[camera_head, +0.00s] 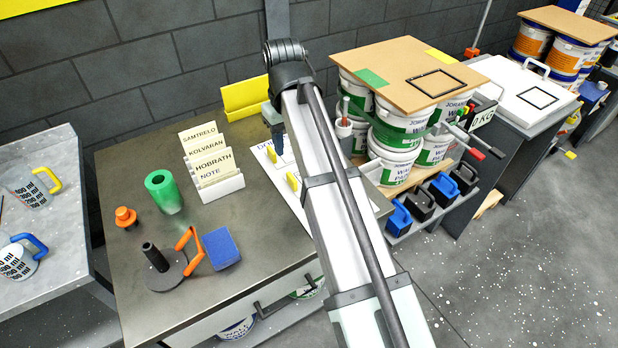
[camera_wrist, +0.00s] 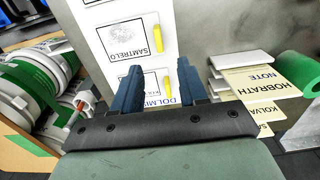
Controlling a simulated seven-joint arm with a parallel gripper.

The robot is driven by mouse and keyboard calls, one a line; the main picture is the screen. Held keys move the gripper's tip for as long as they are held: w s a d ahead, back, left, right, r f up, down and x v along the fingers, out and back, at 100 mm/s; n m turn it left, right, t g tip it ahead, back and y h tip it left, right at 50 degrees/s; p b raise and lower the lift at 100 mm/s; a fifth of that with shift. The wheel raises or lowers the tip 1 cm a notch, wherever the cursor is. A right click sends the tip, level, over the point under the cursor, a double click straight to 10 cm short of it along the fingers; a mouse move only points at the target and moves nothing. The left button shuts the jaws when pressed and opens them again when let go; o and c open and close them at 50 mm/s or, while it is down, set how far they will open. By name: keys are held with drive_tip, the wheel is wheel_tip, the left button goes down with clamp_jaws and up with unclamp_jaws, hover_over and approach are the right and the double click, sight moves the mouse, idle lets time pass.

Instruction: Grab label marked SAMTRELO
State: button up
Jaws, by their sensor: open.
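On the bench (camera_head: 120,200) stand a green roll (camera_head: 163,191), an orange-topped item (camera_head: 125,217), a dark spindle (camera_head: 163,267) and a blue block (camera_head: 221,248). A yellow plate (camera_head: 245,97) is behind the board. Stacked pails (camera_head: 399,130) stand right of my arm.

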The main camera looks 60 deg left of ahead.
sight(292, 176)
wheel_tip(292, 176, down, 13)
drive_tip(key=shift+w+a, duration=0.1)
drive_tip(key=shift+w, duration=0.05)
idle(0.7)
drive_tip(key=shift+c, duration=0.2)
clamp_jaws()
